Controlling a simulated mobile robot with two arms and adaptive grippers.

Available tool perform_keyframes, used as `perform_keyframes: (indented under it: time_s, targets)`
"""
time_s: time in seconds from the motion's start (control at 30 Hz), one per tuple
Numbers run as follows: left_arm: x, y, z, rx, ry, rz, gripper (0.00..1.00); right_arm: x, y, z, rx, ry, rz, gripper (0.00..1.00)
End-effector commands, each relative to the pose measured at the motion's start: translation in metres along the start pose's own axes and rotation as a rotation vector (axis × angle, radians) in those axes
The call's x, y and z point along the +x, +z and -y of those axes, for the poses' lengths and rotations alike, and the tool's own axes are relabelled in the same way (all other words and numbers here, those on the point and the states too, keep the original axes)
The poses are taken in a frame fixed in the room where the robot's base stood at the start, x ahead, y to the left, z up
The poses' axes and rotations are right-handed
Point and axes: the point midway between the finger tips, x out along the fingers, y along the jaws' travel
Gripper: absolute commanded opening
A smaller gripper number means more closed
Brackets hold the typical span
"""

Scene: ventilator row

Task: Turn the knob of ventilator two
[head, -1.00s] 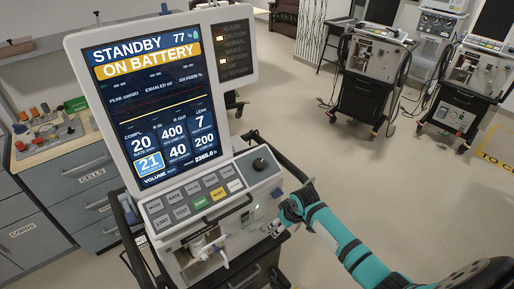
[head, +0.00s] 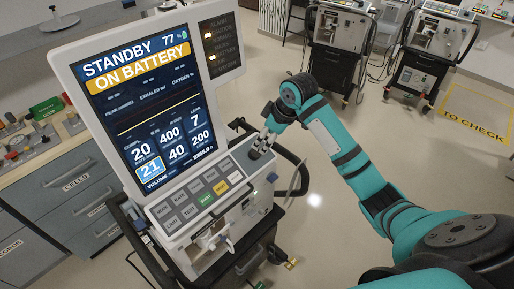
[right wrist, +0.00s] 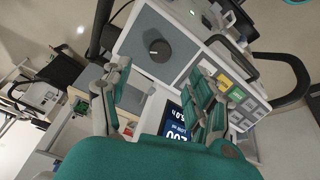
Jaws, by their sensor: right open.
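The ventilator (head: 150,213) in front of me has a tilted screen (head: 150,100) reading STANDBY, ON BATTERY. Its black round knob (head: 254,154) sits on the grey panel right of the button rows. The knob also shows whole in the right wrist view (right wrist: 160,50), with a pale mark on its edge. My right gripper (head: 262,144) is open just over the knob panel, its fingers spread to either side of the knob in the right wrist view (right wrist: 163,76). The fingers appear apart from the knob. No number on this ventilator is readable. My left gripper is out of view.
Two more ventilators stand behind, one at the back middle (head: 338,45) and one at the back right (head: 425,62). A grey drawer cabinet (head: 75,185) is at the left. A yellow floor marking reads TO CHECK (head: 472,124). Black rails flank the near ventilator.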

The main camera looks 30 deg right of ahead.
Motion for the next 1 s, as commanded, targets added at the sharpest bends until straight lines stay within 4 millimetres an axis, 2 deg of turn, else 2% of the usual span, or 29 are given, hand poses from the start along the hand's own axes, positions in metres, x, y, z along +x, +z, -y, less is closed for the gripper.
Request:
perform_keyframes:
  time_s: [0.2, 0.43, 0.6, 0.87, 1.0]
  targets:
    - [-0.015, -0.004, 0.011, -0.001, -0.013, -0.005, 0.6, 0.047, 0.0, 0.001, 0.003, -0.004, 0.003, 0.6]
    - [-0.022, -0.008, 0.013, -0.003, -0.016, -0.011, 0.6, 0.082, 0.0, 0.0, 0.003, -0.002, 0.002, 0.6]
    - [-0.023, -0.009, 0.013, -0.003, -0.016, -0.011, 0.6, 0.094, 0.0, 0.0, 0.0, 0.001, 0.0, 0.6]
    - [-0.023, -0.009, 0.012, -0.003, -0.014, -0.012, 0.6, 0.095, 0.0, 0.0, 0.0, 0.002, 0.0, 0.6]
    - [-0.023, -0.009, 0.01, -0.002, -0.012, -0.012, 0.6, 0.095, 0.0, 0.0, 0.0, 0.002, 0.0, 0.45]
